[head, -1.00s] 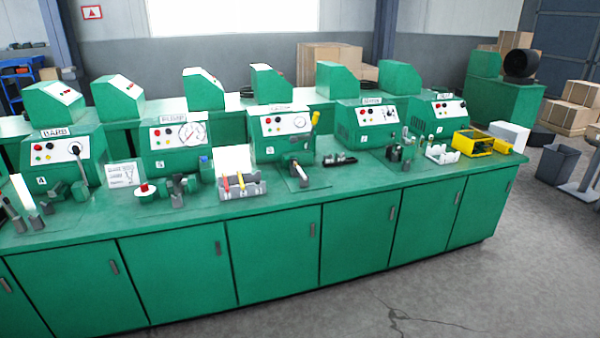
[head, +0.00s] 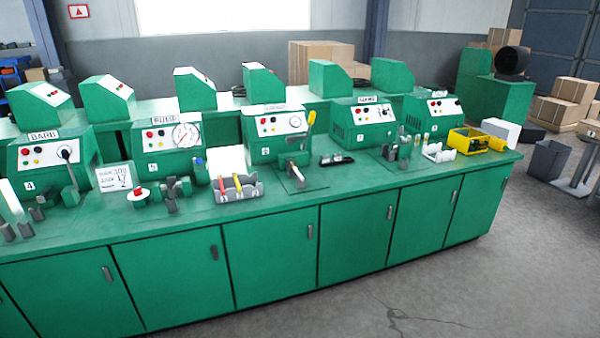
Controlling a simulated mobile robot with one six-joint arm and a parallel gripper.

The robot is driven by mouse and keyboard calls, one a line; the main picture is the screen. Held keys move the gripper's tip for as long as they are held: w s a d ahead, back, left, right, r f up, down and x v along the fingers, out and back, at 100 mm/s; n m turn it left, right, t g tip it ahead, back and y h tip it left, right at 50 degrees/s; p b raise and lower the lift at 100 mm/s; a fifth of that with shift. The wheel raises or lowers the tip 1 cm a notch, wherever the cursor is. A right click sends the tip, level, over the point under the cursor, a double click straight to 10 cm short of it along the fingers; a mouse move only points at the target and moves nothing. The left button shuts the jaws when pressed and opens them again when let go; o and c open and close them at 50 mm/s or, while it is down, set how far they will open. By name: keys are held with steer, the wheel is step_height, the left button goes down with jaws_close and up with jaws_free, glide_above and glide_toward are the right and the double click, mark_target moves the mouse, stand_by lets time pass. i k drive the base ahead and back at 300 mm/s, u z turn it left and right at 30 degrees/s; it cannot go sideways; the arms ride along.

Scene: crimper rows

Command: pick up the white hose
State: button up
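I cannot pick out a white hose with certainty. A pale white, rod-like piece (head: 11,196) stands tilted on the bench at the far left edge, partly cut off by the frame; I cannot tell if it is a hose. A grey rack (head: 238,190) on the bench holds red, yellow and white pieces too small to name. A small pale rack (head: 438,152) stands further right. My gripper is not in view.
The long green bench (head: 270,226) carries a row of machines, including one labelled BARB (head: 50,158). A yellow crate-like tool (head: 470,140) lies near its right end. The grey floor (head: 455,290) in front is clear. A bin (head: 546,160) and cartons (head: 565,100) stand right.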

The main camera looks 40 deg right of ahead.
mark_target(294, 167)
steer(key=z, duration=0.1)
steer(key=i, duration=0.95)
steer(key=u, duration=0.05)
